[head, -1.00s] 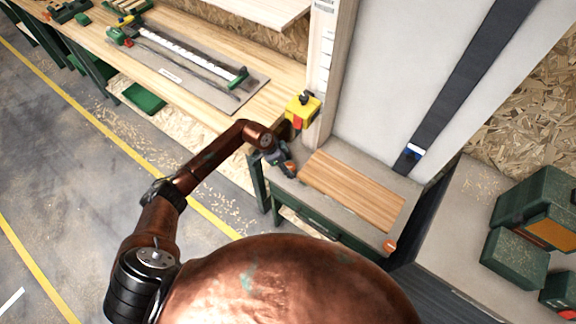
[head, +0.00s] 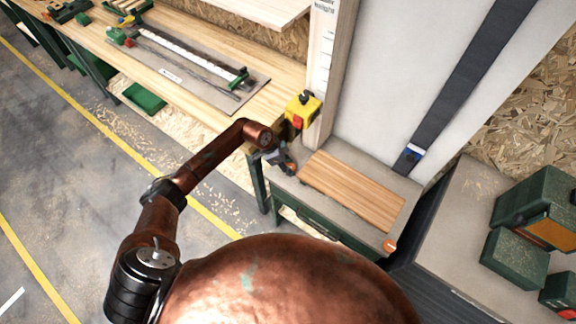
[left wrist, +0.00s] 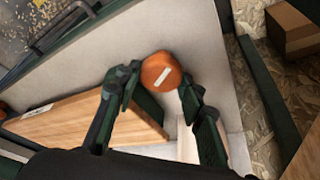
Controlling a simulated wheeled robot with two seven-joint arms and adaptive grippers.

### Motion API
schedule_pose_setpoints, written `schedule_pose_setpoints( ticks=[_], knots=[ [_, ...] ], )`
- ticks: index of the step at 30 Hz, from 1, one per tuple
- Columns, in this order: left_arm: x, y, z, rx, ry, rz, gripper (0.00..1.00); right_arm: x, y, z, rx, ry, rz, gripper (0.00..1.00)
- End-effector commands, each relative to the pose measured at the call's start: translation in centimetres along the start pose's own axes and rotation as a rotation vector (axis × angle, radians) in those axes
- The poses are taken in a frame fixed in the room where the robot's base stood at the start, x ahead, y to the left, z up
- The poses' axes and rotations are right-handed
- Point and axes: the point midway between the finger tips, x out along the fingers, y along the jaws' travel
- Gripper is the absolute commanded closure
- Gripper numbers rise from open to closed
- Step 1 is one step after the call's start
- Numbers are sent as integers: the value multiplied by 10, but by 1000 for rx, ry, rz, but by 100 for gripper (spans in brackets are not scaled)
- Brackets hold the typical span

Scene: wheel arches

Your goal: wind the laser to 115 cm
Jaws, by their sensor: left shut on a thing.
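My left gripper (head: 281,160) is at the upper left corner of the grey bench with the wooden panel. In the left wrist view its two dark green fingers (left wrist: 159,90) are on either side of an orange round knob (left wrist: 160,71) and are shut on it. The knob has a white bar mark, tilted up to the right. In the head view the gripper mostly covers this knob. A pale upright post (head: 322,60) with a printed scale stands behind; its figures are too small to read. I cannot make out a laser or its height. My right gripper is not in view.
A yellow box with a red button (head: 303,108) is beside the post. A wooden panel (head: 352,190) lies on the bench (head: 375,240), with another orange knob (head: 390,246) at its front right corner. Green boxes (head: 535,205) stand at right.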

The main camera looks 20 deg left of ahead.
Motion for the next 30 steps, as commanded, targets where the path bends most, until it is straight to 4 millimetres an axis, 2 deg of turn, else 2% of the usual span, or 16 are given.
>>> schedule_pose_setpoints(
  ticks=[14,30],
  knots=[
    [0,-5,-1,331,-1,134,88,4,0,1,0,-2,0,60],
    [2,-7,-2,805,-2,330,88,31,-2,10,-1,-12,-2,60]
  ],
)
